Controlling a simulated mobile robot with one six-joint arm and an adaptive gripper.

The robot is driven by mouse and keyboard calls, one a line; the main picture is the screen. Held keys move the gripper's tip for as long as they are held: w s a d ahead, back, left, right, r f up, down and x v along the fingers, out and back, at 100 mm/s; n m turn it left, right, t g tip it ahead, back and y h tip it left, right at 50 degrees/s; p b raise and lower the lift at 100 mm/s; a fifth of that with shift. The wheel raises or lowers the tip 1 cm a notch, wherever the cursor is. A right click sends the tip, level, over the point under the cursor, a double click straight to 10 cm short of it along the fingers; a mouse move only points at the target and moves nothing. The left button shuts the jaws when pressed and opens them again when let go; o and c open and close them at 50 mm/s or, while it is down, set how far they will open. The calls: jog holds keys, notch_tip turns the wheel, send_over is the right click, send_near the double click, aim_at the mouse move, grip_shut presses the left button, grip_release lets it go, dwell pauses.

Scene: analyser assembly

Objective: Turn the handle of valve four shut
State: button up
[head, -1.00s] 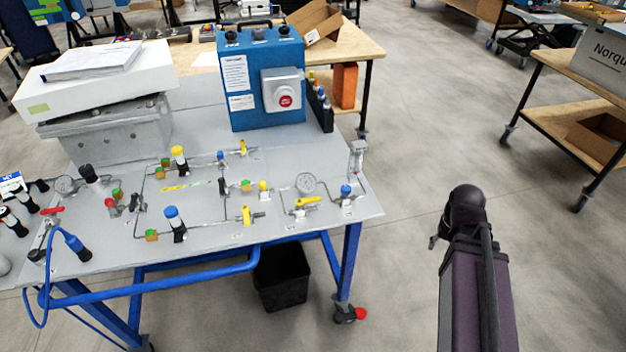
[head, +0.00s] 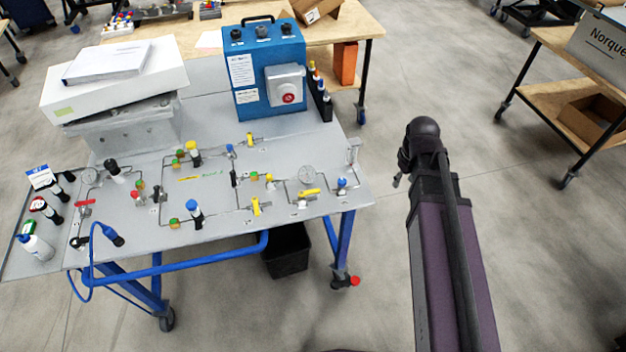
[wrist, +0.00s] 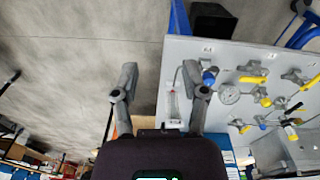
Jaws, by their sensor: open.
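The grey panel table (head: 290,165) carries thin pipes, gauges and several valves with yellow handles. One yellow handle (head: 310,192) lies near the right front edge, below a round gauge (head: 307,174). Others are a front middle yellow handle (head: 256,206) and a back yellow handle (head: 250,139). The number labels are too small to read, so I cannot tell which is valve four. My gripper (wrist: 165,82) is open and empty in the wrist view, beside the panel's edge. There the panel appears upside down, with a yellow handle (wrist: 253,79) to the right of the fingers.
A blue box with a red button (head: 268,70) stands at the table's back. A white box (head: 115,80) with papers is at the left rear. A blue hose (head: 95,240) hangs at the front left. A black bin (head: 287,252) sits below.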

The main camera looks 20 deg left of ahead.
jog(key=w+a+n, duration=0.2)
jog(key=a+n, duration=0.7)
jog(key=a, duration=0.6)
jog(key=n, duration=0.8)
send_over(314, 191)
jog(key=shift+r+g, duration=0.25)
jog(key=shift+g, duration=0.05)
jog(key=shift+f, duration=0.15)
notch_tip(314, 191, down, 14)
jog(key=b, duration=1.3)
jog(key=shift+r+b, duration=0.25)
jog(key=shift+b, duration=0.05)
jog(key=shift+c, duration=0.2)
grip_shut()
